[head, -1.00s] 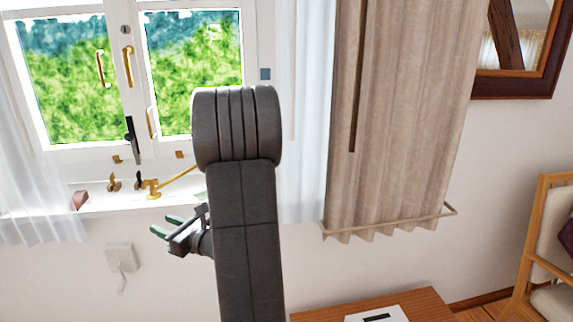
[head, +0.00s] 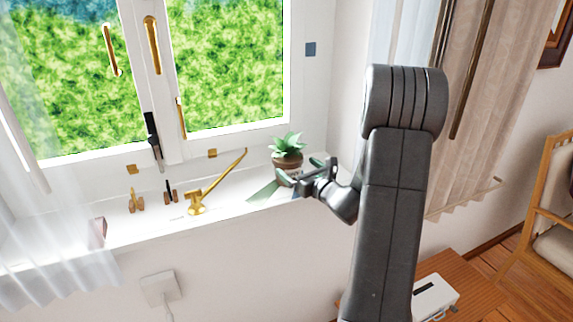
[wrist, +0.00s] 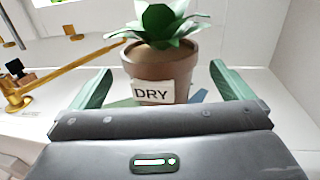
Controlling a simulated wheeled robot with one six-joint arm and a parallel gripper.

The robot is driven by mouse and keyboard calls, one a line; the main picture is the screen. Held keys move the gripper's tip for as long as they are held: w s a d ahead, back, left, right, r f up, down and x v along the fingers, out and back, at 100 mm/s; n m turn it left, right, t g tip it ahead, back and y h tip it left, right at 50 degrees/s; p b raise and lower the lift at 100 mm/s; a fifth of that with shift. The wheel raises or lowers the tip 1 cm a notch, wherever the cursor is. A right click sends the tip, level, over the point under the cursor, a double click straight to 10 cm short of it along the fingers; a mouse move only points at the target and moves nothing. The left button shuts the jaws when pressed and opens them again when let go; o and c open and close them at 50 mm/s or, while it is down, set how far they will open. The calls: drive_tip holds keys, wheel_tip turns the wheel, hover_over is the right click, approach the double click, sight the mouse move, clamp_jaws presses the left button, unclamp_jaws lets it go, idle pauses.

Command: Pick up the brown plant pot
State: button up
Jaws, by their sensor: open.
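The brown plant pot (head: 288,162) stands upright on the white window sill, holding a green leafy plant. In the wrist view the pot (wrist: 172,72) sits centrally just ahead of my gripper, with a white label reading "DRY" on its front. My gripper (head: 302,176) is in front of the pot at the sill's edge. In the wrist view my gripper's green fingers (wrist: 162,88) are apart, one to each side of the pot, with nothing held. Whether the fingertips reach alongside the pot is hard to tell.
A brass window stay (head: 216,184) slants across the sill left of the pot and also shows in the wrist view (wrist: 62,72). Small brass catches (head: 136,201) and a pinkish block (head: 97,233) are farther left. The window frame (head: 230,137) rises behind.

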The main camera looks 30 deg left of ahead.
sight(291, 160)
drive_tip(key=p+x, duration=0.1)
drive_tip(key=x, duration=0.2)
drive_tip(key=shift+w+a+r+p, duration=0.1)
drive_tip(key=shift+w+a+p, duration=0.1)
drive_tip(key=shift+a+p, duration=0.1)
drive_tip(key=shift+w+a, duration=0.25)
drive_tip(key=shift+a, duration=0.1)
drive_tip(key=c, duration=1.3)
